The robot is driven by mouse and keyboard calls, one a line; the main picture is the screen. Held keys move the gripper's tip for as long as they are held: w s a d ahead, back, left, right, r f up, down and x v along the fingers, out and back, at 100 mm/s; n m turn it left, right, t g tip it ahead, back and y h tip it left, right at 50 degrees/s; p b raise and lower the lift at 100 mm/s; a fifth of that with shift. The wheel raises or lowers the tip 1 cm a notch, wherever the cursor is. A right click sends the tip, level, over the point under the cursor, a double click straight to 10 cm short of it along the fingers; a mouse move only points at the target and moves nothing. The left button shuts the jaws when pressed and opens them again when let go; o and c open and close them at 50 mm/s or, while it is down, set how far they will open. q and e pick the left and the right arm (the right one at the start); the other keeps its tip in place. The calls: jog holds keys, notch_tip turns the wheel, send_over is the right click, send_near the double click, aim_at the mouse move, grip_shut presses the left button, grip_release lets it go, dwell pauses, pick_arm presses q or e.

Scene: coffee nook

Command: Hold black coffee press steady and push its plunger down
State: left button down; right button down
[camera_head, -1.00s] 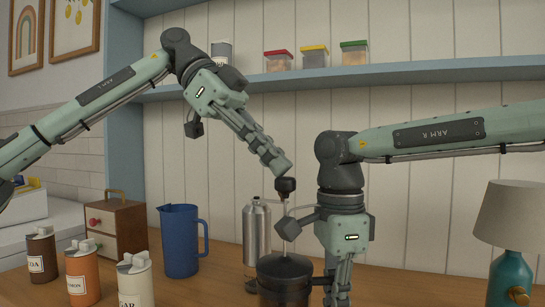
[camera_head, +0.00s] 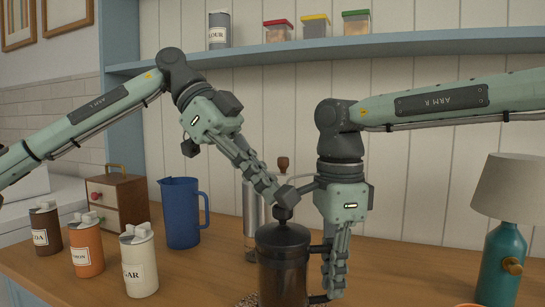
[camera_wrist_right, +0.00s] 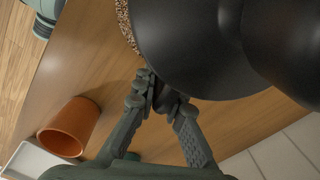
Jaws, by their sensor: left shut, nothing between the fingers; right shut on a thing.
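The black coffee press (camera_head: 283,268) stands upright at the front middle of the counter, and its dark body fills the top of the right wrist view (camera_wrist_right: 200,50). Its plunger knob (camera_head: 284,213) sits low, just above the lid, with little or no rod showing. My left gripper (camera_head: 284,197) is shut and empty, its fingertips pressed on top of the knob from above. My right gripper (camera_head: 333,287) is shut on the press's handle at the right side. In the right wrist view its fingers (camera_wrist_right: 167,103) close around the handle, which they partly hide.
A speckled mat (camera_wrist_right: 125,22) lies under the press. A blue jug (camera_head: 181,215), several canisters (camera_head: 139,265) and a small drawer box (camera_head: 118,205) are left. A lamp (camera_head: 507,255) stands right. An orange cup (camera_wrist_right: 68,128) is near the wrist.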

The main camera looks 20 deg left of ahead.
pick_arm(q)
jog(key=v, duration=1.1)
jog(key=shift+r, duration=0.2)
pick_arm(e)
jog(key=shift+f, duration=0.1)
jog(key=c, duration=1.6)
grip_release()
pick_arm(q)
jog(key=shift+s+d, duration=0.1)
pick_arm(e)
jog(key=shift+o, duration=0.5)
